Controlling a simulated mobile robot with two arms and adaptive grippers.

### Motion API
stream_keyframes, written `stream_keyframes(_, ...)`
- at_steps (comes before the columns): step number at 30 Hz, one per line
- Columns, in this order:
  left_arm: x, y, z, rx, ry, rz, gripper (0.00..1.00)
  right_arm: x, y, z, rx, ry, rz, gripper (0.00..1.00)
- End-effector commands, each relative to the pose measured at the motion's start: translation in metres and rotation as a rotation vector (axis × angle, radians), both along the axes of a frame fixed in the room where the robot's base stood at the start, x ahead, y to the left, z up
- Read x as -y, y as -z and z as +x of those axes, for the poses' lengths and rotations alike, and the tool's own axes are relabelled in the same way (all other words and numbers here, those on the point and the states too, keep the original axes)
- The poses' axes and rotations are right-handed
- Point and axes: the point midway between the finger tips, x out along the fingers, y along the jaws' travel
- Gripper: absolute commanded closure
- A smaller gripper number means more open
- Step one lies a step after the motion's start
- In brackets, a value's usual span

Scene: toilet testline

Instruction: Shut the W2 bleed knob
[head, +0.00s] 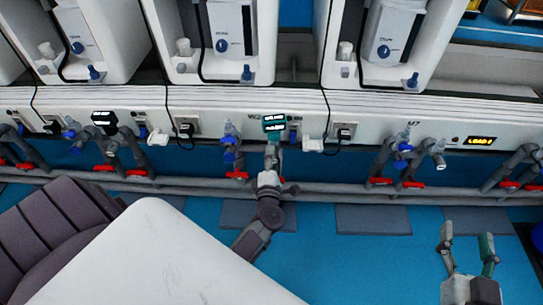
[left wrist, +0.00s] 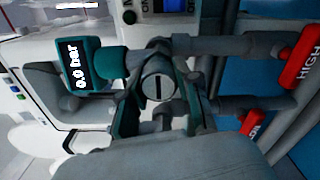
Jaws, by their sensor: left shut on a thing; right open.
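The W2 bleed knob appears as a round grey knob with a dark slot (left wrist: 158,86) in the left wrist view, between the teal fingers of my left gripper (left wrist: 158,108). The fingers are shut on it. In the head view my left gripper (head: 272,156) is at the pipework below the W2 display (head: 274,124), and it hides the knob there. A teal gauge (left wrist: 78,76) beside the knob reads 0.0 bar. My right gripper (head: 467,238) is open and empty over the blue floor at lower right.
Red valve handles (left wrist: 302,56), one marked HIGH, sit close to the right of the knob. Grey pipes (head: 330,188) run along the bench front (head: 220,102). Neighbouring pipe stations stand at left and right. The blue floor (head: 350,265) is mostly clear.

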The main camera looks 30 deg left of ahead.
Motion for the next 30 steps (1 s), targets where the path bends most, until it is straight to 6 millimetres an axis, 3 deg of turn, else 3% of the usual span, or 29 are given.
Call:
stream_keyframes(8,0.001,0.000,0.001,0.000,0.002,0.001,1.00,0.000,0.000,0.000,0.000,0.000,0.000,0.42)
stream_keyframes(9,0.001,0.000,0.000,0.000,0.002,0.001,0.63,0.000,0.000,0.000,0.000,0.000,0.000,0.42)
stream_keyframes(13,0.000,0.000,0.000,0.000,0.001,0.000,0.42,0.000,0.000,0.000,0.001,0.000,0.000,0.42)
stream_keyframes(23,0.001,0.000,-0.002,-0.001,0.001,0.000,0.42,0.000,0.000,0.000,0.001,0.000,0.000,0.42)
stream_keyframes(30,0.019,0.001,-0.031,-0.002,0.001,-0.002,0.42,0.000,0.000,0.000,0.001,0.000,0.000,0.42)
